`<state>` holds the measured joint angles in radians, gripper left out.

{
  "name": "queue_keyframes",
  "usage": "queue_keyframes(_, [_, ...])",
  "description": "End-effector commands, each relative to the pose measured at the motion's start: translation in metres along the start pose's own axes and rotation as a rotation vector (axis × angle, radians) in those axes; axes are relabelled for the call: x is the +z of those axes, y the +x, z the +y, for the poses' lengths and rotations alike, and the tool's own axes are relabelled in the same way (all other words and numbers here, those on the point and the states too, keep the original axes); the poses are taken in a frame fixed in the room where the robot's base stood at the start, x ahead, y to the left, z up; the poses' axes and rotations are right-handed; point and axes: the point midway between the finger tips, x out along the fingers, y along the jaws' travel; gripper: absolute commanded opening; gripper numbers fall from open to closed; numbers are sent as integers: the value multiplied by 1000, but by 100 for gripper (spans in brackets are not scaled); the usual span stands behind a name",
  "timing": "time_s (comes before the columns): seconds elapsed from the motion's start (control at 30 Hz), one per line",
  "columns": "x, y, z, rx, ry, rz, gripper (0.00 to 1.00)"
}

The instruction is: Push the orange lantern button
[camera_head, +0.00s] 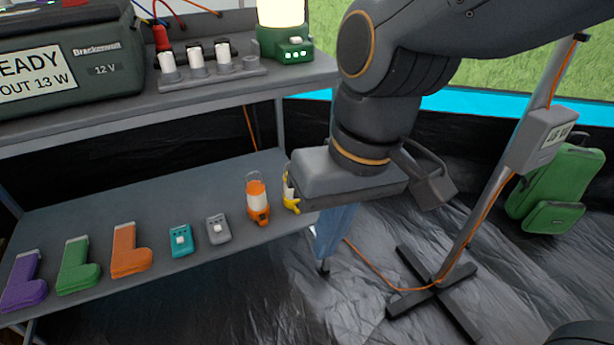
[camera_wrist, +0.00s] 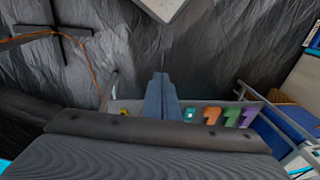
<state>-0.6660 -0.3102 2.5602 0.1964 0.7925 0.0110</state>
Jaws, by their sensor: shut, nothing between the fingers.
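The orange lantern (camera_head: 257,198) stands on the lower shelf (camera_head: 120,205), near its right end in the head view. Its front faces outward, but its button is too small to make out clearly. My gripper (camera_head: 323,268) points down, to the right of the orange lantern and apart from it. Its blue fingers are shut and empty. A yellow lantern (camera_head: 291,195) stands between them in the picture, partly hidden by my wrist. In the wrist view, the shut fingers (camera_wrist: 161,75) cover the middle of the shelf, and I cannot make out the orange lantern.
Grey (camera_head: 217,228) and teal (camera_head: 182,240) devices and orange, green and purple socks lie left of the lantern. The upper shelf (camera_head: 215,84) overhangs, with a power station (camera_head: 75,62) and lit green lantern (camera_head: 285,35). A stand (camera_head: 440,290) with an orange cable is at right.

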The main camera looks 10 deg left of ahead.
Motion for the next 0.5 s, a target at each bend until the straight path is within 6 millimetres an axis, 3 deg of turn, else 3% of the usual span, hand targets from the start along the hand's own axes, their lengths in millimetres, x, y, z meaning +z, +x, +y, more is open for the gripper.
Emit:
queue_keyframes(0.37, [-2, 1, 0, 0, 0, 3, 0])
queue_keyframes(0.5, [-20, 14, -2, 4, 5, 41, 0])
